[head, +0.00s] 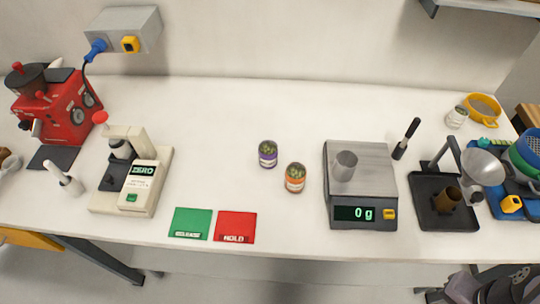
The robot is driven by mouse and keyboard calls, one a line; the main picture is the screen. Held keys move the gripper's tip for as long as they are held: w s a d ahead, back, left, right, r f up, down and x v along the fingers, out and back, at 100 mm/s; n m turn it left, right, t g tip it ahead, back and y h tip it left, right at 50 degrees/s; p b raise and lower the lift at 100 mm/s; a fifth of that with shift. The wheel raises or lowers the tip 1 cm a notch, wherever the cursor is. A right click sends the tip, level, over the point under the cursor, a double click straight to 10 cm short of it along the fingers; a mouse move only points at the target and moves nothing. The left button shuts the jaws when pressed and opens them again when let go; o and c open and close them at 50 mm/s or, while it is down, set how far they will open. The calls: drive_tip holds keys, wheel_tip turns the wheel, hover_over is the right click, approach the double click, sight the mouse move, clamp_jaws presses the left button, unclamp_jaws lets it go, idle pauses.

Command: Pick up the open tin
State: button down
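Two small tins stand upright near the middle of the table in the head view. One tin has a purple label (268,155); the other tin, with an orange label (295,178), stands just to its right and nearer the front edge. Both show green contents at the top and look open. A paler tin (457,117) stands at the back right; I cannot tell whether it is open. My gripper's fingers are not visible; only dark parts that look like my arm show at the bottom right corner.
A scale (360,205) reading 0 g, with a metal cup (344,165) on it, stands right of the tins. Green (190,222) and red (235,225) pads lie at the front. Table behind the tins is clear.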

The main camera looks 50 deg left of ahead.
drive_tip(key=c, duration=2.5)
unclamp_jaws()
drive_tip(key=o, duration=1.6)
